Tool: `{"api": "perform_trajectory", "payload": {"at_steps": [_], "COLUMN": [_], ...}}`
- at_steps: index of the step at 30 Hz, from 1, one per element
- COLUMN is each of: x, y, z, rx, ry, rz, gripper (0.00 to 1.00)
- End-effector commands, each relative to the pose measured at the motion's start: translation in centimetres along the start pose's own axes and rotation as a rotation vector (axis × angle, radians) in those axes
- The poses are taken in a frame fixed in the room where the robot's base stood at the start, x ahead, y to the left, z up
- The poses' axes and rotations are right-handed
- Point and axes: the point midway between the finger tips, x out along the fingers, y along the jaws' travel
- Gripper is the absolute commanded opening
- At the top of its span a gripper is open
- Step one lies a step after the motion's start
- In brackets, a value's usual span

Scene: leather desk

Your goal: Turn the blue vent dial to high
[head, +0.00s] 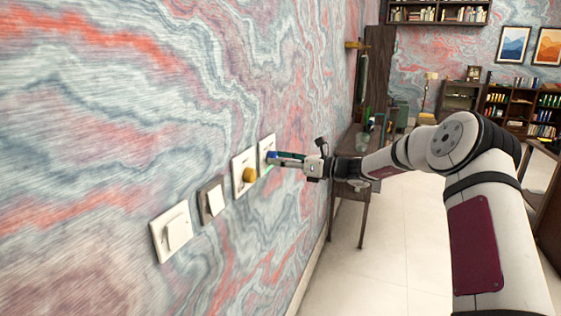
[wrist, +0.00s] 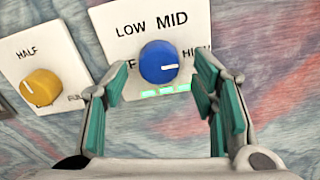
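The blue dial (wrist: 158,62) sits on a white wall plate (wrist: 120,20) marked LOW, MID and HIGH; a label on its left is partly hidden. Its white pointer line points right, just below the HIGH label. Three green bars are lit under the dial. My gripper (wrist: 160,72) is open, with one teal-padded finger on each side of the dial and a visible gap on both sides. In the head view, my gripper (head: 283,158) reaches the farthest plate on the wall, and the blue dial (head: 272,155) is partly hidden by the fingers.
A yellow dial (wrist: 41,87) on its own plate is just left of my gripper. In the head view, a grey-framed switch (head: 212,201) and a white switch (head: 172,233) are nearer along the wall. A desk (head: 345,168) stands beyond my gripper. The floor (head: 390,250) is clear.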

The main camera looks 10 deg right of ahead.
Motion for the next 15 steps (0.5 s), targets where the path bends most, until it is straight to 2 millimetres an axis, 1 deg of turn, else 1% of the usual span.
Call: {"api": "perform_trajectory", "payload": {"at_steps": [5,8,11,15], "x": [0.0,-0.6,-1.9,-4.7], "y": [0.0,0.0,-0.1,-0.1], "z": [0.1,0.1,0.1,0.1], "rx": [-0.001,-0.002,-0.002,-0.001], "ry": [-0.001,-0.001,-0.001,-0.001], "rz": [0.001,0.0,-0.003,-0.003], "gripper": [0.53,0.53,0.53,0.53]}}
